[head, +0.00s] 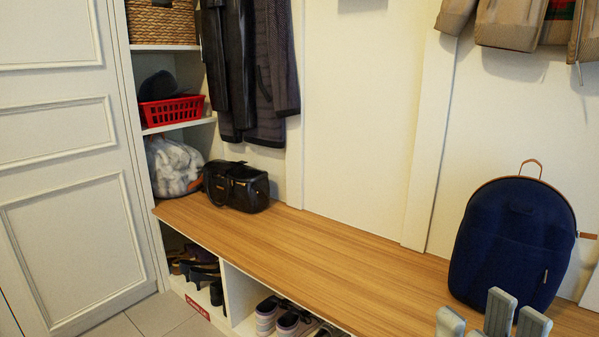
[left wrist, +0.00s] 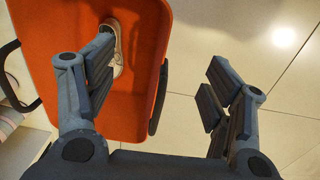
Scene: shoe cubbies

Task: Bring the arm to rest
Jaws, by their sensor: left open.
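My left gripper (left wrist: 160,68) is open in the left wrist view, its dark padded fingers wide apart with nothing between them. It hangs over an orange bin (left wrist: 138,95) and the tiled floor beside it. A light-coloured shoe (left wrist: 117,42) lies in the bin, partly hidden behind the left finger. In the head view, grey fingertips of what appears to be my right gripper (head: 490,322) poke up at the bottom right, in front of the bench and below the backpack. The rest of it is cut off, so its opening is unclear.
A wooden bench (head: 330,250) carries a black handbag (head: 236,187) and a blue backpack (head: 512,242). Shoes (head: 285,318) fill the cubbies below. Shelves hold a red basket (head: 172,111) and a stuffed bag (head: 172,168). The bench's middle is clear.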

